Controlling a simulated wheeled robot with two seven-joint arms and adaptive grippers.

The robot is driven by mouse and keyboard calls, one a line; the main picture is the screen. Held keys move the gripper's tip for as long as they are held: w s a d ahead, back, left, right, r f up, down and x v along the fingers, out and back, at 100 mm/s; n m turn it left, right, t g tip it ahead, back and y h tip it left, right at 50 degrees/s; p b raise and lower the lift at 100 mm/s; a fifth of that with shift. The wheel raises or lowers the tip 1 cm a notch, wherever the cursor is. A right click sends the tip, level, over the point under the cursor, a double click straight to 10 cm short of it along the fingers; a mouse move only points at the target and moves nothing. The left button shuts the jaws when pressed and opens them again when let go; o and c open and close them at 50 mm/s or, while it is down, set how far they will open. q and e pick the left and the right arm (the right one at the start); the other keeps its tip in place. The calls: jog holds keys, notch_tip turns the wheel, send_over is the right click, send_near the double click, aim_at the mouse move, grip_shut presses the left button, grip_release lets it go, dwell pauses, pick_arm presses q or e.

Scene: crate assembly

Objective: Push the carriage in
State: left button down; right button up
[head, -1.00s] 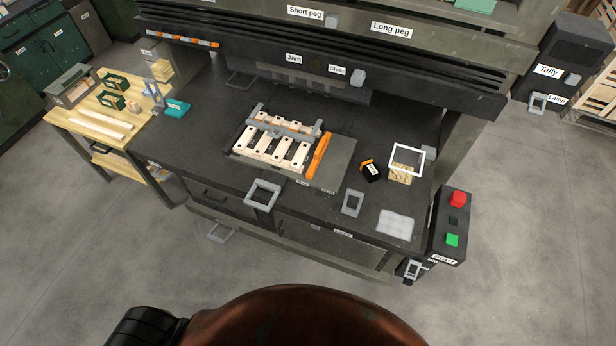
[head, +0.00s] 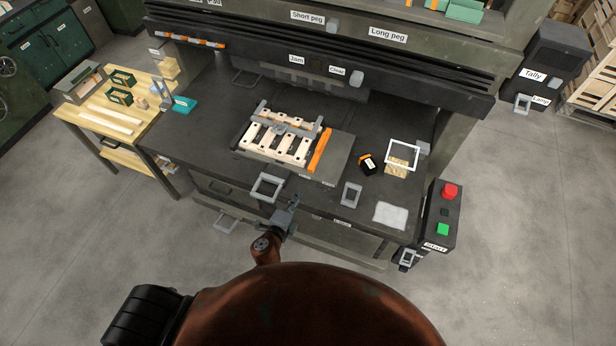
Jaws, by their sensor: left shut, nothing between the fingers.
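The carriage (head: 333,161) is a grey plate on the dark machine table. It carries a grey frame, pale wooden slats and an orange bar (head: 320,150). A grey square handle (head: 268,187) stands at the table's front edge, below the carriage. My left gripper (head: 292,203) is shut and empty, just right of that handle and in front of the table edge. I cannot tell whether it touches anything. My right gripper is not in view.
A second grey handle (head: 350,195) and a pale pad (head: 391,215) are to the right. A control box (head: 441,217) stands at the right corner. A wooden side table (head: 121,132) is at left.

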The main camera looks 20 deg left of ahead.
pick_arm(q)
send_near(311, 172)
jog(key=x, duration=0.5)
jog(key=shift+w, duration=0.75)
